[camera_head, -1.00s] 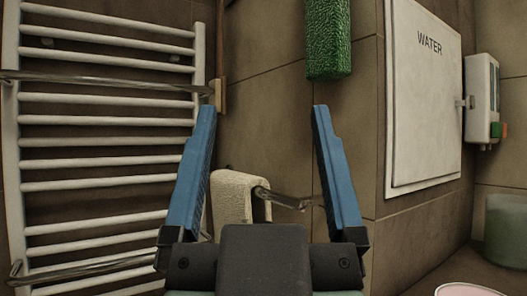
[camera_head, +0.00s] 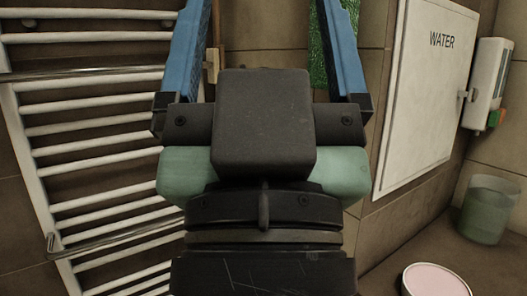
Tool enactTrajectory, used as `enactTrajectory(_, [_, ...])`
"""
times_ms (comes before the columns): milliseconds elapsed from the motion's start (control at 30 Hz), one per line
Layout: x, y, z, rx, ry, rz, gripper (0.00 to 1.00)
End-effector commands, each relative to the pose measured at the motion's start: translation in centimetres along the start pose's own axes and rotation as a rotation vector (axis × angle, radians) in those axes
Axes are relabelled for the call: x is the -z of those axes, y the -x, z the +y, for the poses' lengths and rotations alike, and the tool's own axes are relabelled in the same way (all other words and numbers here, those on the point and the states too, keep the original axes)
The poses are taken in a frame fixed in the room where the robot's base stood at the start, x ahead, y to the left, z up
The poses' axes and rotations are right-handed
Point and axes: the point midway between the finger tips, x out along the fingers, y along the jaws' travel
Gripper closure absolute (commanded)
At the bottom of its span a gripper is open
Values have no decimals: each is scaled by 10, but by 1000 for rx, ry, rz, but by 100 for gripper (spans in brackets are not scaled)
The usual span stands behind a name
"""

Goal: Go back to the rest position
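My gripper (camera_head: 264,15) fills the upper middle of the view. Its two blue fingers stand wide apart and run up to the top edge, where their tips are cut off or barely show. Nothing shows held between them; brown tiled wall is seen through the gap. The dark gripper body and wrist below hide the middle of the scene.
A white towel rail (camera_head: 95,125) with metal bars stands close at left. A green textured object (camera_head: 318,50) shows behind the right finger. At right are a white WATER panel (camera_head: 425,100), a dispenser (camera_head: 490,80), a greenish glass container (camera_head: 487,210) and a round pink-topped object (camera_head: 435,280).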

Motion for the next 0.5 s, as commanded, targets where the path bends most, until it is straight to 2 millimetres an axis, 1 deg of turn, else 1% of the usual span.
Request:
enactTrajectory(33, [22, -23, 0, 0, 0, 0, 11])
enactTrajectory(500, [120, -127, 0, 1, -1, 0, 11])
